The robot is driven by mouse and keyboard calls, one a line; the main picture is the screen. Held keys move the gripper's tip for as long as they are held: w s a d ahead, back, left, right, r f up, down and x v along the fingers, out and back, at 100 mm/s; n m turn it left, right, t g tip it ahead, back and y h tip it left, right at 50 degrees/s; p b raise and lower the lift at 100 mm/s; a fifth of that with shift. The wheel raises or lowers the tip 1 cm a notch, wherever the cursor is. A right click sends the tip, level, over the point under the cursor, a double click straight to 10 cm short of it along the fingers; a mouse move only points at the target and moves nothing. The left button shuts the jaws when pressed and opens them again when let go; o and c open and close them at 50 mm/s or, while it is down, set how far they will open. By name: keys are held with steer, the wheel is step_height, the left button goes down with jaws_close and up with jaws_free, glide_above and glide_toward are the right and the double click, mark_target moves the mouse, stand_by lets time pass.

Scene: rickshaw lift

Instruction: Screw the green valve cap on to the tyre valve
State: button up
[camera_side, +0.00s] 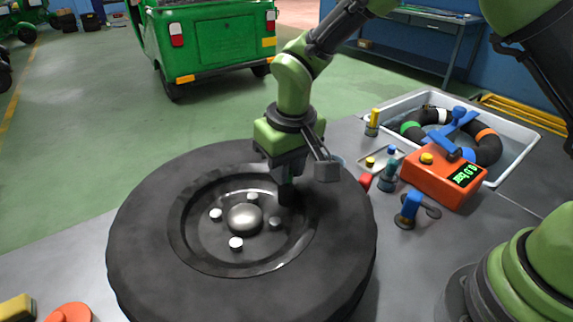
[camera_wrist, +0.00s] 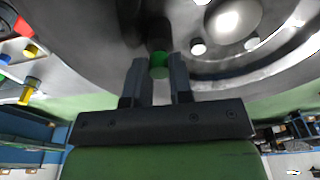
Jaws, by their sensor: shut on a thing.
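The tyre (camera_side: 345,235) lies flat on the grey bench with its metal rim (camera_side: 205,240) facing up. My gripper (camera_side: 287,193) points down at the rim's right inner edge. In the wrist view my gripper (camera_wrist: 159,72) has its two fingers on either side of the green valve cap (camera_wrist: 160,68), shut on it. The dark tyre valve (camera_wrist: 158,45) shows just beyond the cap, in line with it. I cannot tell whether the cap's thread is engaged. In the side view the fingers hide the cap and valve.
Right of the tyre are a small tray (camera_side: 372,170) with coloured caps, an orange gauge box (camera_side: 440,178), a blue-handled tool (camera_side: 411,207) and a white tub (camera_side: 520,150) holding a dark ring. Wheel nuts and a hub dome (camera_side: 245,219) rise from the rim.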

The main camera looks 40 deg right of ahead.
steer(key=m, duration=0.4)
steer(key=shift+m+h, duration=0.3)
steer(key=m, duration=0.3)
steer(key=o, duration=0.5)
